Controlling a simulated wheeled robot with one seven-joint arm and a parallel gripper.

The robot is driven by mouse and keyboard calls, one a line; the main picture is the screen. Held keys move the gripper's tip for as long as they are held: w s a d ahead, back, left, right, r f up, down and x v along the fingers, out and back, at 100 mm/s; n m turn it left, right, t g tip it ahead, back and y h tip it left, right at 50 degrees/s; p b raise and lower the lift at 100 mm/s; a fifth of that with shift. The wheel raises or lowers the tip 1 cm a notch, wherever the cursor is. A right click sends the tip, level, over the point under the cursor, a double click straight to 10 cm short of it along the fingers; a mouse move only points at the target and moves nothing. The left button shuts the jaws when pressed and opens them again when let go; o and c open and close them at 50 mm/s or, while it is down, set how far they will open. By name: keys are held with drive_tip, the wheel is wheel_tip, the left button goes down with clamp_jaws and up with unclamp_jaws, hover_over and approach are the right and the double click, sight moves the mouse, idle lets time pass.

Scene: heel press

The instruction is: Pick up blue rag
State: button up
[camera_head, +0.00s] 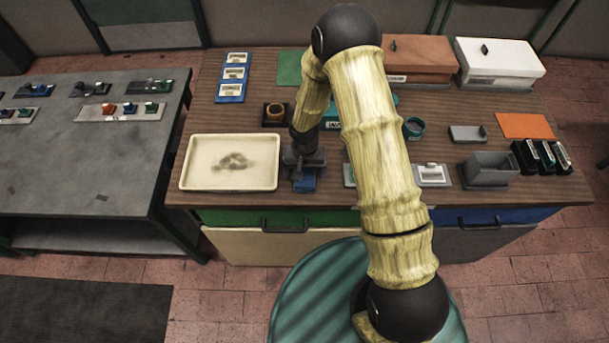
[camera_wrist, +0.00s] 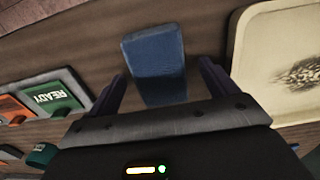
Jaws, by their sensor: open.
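The blue rag (camera_wrist: 155,62) is a folded blue block lying on the brown worktop. In the wrist view it sits between the two fingers of my gripper (camera_wrist: 163,88), which are apart, with a gap visible on either side of it. I cannot tell the exact height of the fingertips above the worktop.
A cream tray (camera_head: 190,183) with a dark smudge lies close to the left of my gripper. A green READY panel (camera_wrist: 58,95) lies on the other side. An orange box (camera_head: 420,52) and a white box (camera_head: 505,60) stand at the back right. A grey table (camera_head: 70,170) is at left.

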sight(305, 173)
drive_tip(key=shift+c, duration=0.3)
drive_tip(key=c, duration=1)
drive_tip(key=shift+r, duration=0.1)
wheel_tip(305, 173, up, 10)
drive_tip(key=b, duration=0.2)
drive_tip(key=shift+b, duration=0.3)
drive_tip(key=o, duration=0.4)
drive_tip(key=c, duration=0.3)
